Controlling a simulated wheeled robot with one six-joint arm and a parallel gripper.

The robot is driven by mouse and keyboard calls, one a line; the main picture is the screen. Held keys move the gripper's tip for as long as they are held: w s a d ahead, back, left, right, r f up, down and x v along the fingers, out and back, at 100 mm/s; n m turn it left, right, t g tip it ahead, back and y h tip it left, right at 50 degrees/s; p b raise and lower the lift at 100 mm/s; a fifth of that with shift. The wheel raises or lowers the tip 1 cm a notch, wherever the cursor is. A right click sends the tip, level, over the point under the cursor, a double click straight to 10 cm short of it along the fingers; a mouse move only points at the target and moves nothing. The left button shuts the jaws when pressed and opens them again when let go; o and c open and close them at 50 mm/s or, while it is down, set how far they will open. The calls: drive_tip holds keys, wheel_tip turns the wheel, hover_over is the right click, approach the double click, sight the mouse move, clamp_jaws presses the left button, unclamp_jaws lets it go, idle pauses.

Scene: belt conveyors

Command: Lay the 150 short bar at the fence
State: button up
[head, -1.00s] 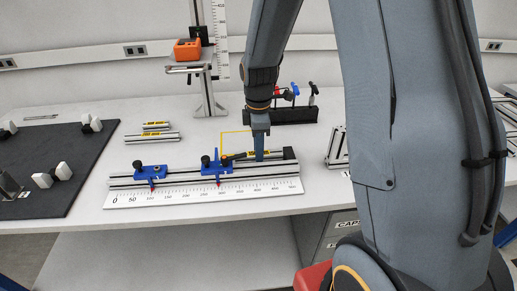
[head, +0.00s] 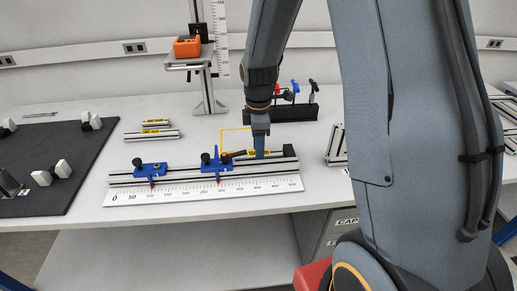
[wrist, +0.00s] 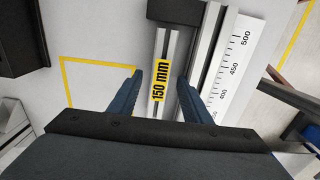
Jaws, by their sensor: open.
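The short bar (wrist: 170,48) is a grey profile with a yellow "150 mm" label. In the wrist view it lies beside the long rail (wrist: 207,45), its far end at the black end block (wrist: 176,10); I cannot tell whether they touch. In the head view my gripper (head: 260,155) points down at the fixture, hiding part of the bar.
Two blue stops (head: 150,169) (head: 214,165) sit on the fixture left of my gripper. Two labelled bars (head: 152,134) lie behind it. A stand with an orange block (head: 187,46) and a black tool rack (head: 295,114) are at the back. A dark mat (head: 75,150) is at left.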

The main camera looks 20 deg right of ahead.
drive_tip(key=shift+r+b, duration=0.85)
drive_tip(key=shift+r, duration=3.05)
drive_tip(key=s+f+m+t, duration=0.1)
drive_tip(key=s+f+m, duration=0.1)
drive_tip(key=s+m, duration=1.3)
drive_tip(key=shift+s+f+m, duration=0.2)
drive_tip(key=shift+s+m, duration=0.2)
